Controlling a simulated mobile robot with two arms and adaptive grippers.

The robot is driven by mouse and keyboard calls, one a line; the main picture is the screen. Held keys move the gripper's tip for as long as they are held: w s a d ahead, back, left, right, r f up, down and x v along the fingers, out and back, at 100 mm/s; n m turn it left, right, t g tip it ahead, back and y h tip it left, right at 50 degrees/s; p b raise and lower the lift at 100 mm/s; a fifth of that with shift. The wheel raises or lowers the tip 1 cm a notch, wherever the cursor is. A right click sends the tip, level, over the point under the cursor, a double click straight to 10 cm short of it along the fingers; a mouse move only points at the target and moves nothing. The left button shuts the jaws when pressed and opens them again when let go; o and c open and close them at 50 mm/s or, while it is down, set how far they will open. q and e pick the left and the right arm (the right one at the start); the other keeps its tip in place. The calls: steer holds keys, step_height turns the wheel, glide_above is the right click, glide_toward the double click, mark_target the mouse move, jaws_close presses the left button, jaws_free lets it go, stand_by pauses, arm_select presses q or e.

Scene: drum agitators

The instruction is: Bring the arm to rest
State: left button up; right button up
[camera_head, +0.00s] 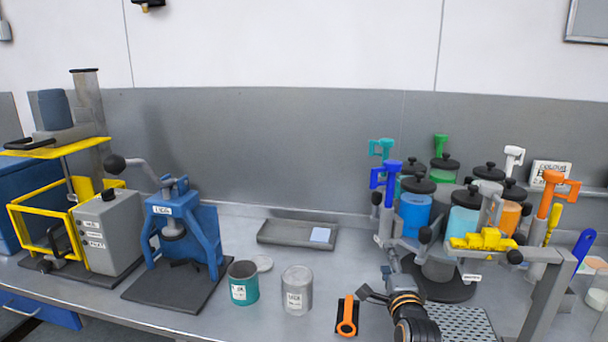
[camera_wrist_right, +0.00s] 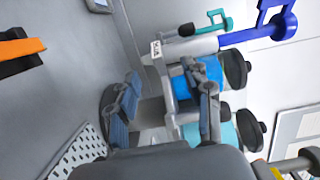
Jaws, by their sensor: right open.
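My right gripper (camera_head: 377,278) is in the lower right of the head view, in front of the rotary stand of colour canisters. Its dark fingers are spread apart with nothing between them. In the right wrist view the fingers (camera_wrist_right: 166,98) are also apart, with the stand's post and a blue canister (camera_wrist_right: 198,78) behind them. The same blue canister (camera_head: 415,211) stands on the carousel in the head view. I cannot tell whether the fingers touch the stand. My left gripper is not in view.
A teal can (camera_head: 243,290) and a grey can (camera_head: 297,298) stand at the bench front, left of an orange-handled tool (camera_head: 347,318). A perforated plate (camera_head: 462,323) lies right of my arm. A blue press (camera_head: 180,235) stands left. A grey tray (camera_head: 275,233) lies behind.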

steer(key=s+f+n+g, duration=0.7)
steer(key=s+f+n, duration=0.3)
steer(key=s+f, duration=0.8)
steer(key=s+f+n+g, duration=0.2)
steer(key=s+n+g, duration=0.25)
steer(key=s, duration=0.85)
steer(key=s+f+n+g, duration=0.3)
steer(key=s+n, duration=0.3)
steer(key=s, duration=0.8)
step_height(320, 180, down, 24)
steer(key=g, duration=0.1)
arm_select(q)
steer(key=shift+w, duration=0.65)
arm_select(e)
steer(key=s+d+f+g, duration=0.1)
steer(key=s+d+f, duration=0.2)
steer(key=s+f, duration=1.4)
steer(key=shift+s+f, duration=0.2)
steer(key=shift+s, duration=0.1)
